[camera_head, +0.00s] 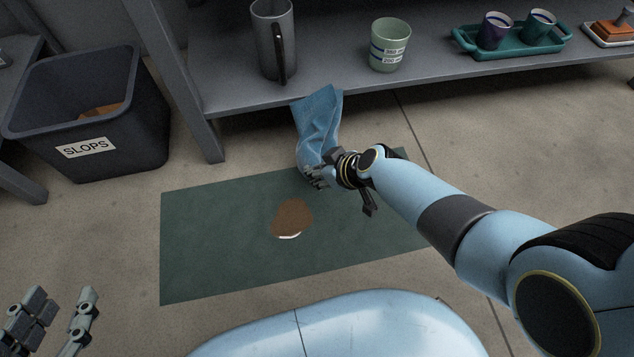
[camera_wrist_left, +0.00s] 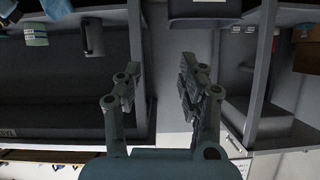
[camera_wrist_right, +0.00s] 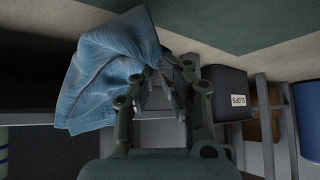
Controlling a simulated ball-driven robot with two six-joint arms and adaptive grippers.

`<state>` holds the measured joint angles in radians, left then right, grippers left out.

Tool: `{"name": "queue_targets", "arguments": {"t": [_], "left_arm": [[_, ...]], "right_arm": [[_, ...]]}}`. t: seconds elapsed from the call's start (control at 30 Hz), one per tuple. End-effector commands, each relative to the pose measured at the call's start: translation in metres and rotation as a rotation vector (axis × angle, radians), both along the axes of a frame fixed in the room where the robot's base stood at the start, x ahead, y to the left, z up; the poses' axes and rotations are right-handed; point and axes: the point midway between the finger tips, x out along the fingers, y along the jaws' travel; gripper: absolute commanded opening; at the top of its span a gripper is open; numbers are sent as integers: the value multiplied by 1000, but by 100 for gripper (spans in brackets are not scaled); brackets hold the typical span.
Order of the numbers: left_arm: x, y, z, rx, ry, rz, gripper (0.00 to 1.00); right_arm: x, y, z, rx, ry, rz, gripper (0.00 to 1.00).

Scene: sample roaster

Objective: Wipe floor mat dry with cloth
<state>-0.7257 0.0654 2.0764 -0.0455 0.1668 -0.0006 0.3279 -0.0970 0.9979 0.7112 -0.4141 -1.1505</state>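The blue cloth (camera_head: 318,120) hangs bunched from my right gripper (camera_head: 318,174) at the far edge of the floor mat, its upper corner overlapping the low shelf's edge in the picture. In the right wrist view, the cloth (camera_wrist_right: 108,75) fans out to the left of the right gripper (camera_wrist_right: 162,85), whose fingers are shut on its edge. The dark green floor mat (camera_head: 200,245) lies flat on the floor. A brown wet patch (camera_head: 292,215) with a pale glint lies near its middle. My left gripper (camera_head: 62,312) is open and empty at the lower left; the left wrist view shows its fingers (camera_wrist_left: 160,85) apart.
A dark bin marked SLOPS (camera_head: 140,130) stands left of the mat. The grey shelf (camera_head: 345,88) behind the mat holds a tall grey jug (camera_head: 268,40), a pale green measuring cup (camera_head: 390,45) and a teal tray (camera_head: 475,50) with two cups. The mat's left half is clear.

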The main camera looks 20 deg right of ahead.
Motion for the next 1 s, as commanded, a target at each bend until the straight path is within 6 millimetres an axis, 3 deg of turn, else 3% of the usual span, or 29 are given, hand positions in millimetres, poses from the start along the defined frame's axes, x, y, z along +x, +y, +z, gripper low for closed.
{"name": "queue_targets", "arguments": {"t": [0.1,0.37,0.4,0.9,1.0], "left_arm": [[2,-1,2,-1,-15,-1,40],[7,-1,8,-1,-39,-4,40],[7,-1,8,-1,-38,-4,40],[7,-1,8,-1,-37,-5,40],[7,-1,8,-1,-37,-5,40]], "right_arm": [[-7,3,-14,-8,8,0,0],[-7,4,-14,-11,6,1,0],[-7,4,-14,-11,6,1,8],[-7,3,-14,-10,7,1,73],[-7,3,-14,-10,7,1,77]]}}
